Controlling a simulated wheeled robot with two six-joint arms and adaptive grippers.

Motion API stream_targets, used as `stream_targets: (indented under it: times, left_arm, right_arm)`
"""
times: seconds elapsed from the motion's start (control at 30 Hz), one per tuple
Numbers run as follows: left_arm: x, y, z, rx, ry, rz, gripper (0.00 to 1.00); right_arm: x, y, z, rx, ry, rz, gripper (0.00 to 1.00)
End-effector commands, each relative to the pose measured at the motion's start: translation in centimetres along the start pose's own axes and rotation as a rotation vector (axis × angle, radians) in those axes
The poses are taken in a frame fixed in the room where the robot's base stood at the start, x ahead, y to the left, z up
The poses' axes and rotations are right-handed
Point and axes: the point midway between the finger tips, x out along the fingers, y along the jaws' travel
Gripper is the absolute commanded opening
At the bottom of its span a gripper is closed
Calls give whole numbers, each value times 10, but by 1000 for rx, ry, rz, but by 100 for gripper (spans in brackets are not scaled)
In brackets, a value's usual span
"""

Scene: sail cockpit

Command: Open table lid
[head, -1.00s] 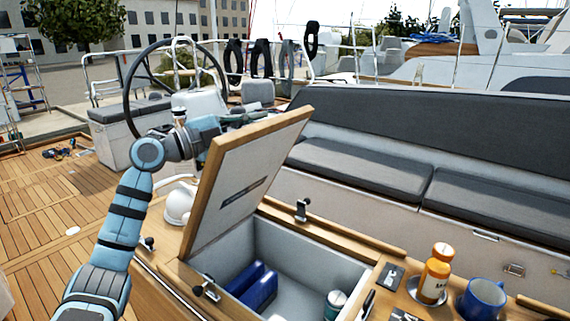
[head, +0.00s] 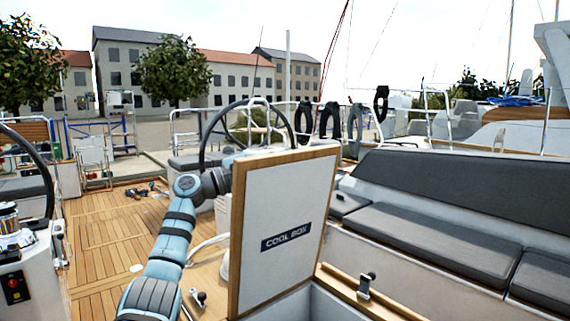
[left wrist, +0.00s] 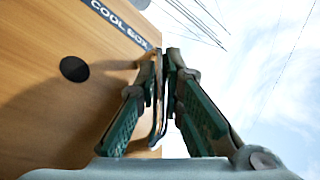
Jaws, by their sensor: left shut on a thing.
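The table lid (head: 280,205) stands nearly upright on edge at the left side of the open box. Its white inner face with a "COOL BOX" label faces me, framed by a wooden rim. In the left wrist view, the lid's wooden face (left wrist: 60,110) has a dark round spot and a label along its upper edge. My left gripper (left wrist: 163,65) is shut on the lid's edge, with green-padded fingers on either side of it. In the head view the lid hides the fingers, and my arm reaches behind it from the left. My right gripper is not in view.
The open box (head: 318,303) shows only partly at the bottom, with a latch (head: 366,286) on its wooden rim. A steering wheel (head: 207,140) stands behind the lid. Grey cushioned benches (head: 435,240) line the right. The wooden deck at left has much clear room.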

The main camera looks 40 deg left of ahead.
Motion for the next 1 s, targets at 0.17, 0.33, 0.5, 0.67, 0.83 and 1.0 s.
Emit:
stream_targets:
  times: [0.17, 0.33, 0.5, 0.67, 0.83, 1.0]
  left_arm:
    - [0, 0, 0, 0, -1, 0, 17]
    - [0, 0, 0, 0, -1, 0, 17]
    - [-6, 0, 2, 1, -4, 0, 17]
    - [-38, 1, 3, 3, -10, 4, 17]
    - [-89, 2, 4, 2, -14, 9, 17]
    - [-113, 2, 3, 1, -7, 8, 17]
  right_arm:
    - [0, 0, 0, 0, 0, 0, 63]
    - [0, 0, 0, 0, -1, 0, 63]
    - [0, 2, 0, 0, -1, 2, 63]
    - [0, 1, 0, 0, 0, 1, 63]
    - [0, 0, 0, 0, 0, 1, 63]
    - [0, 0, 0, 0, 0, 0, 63]
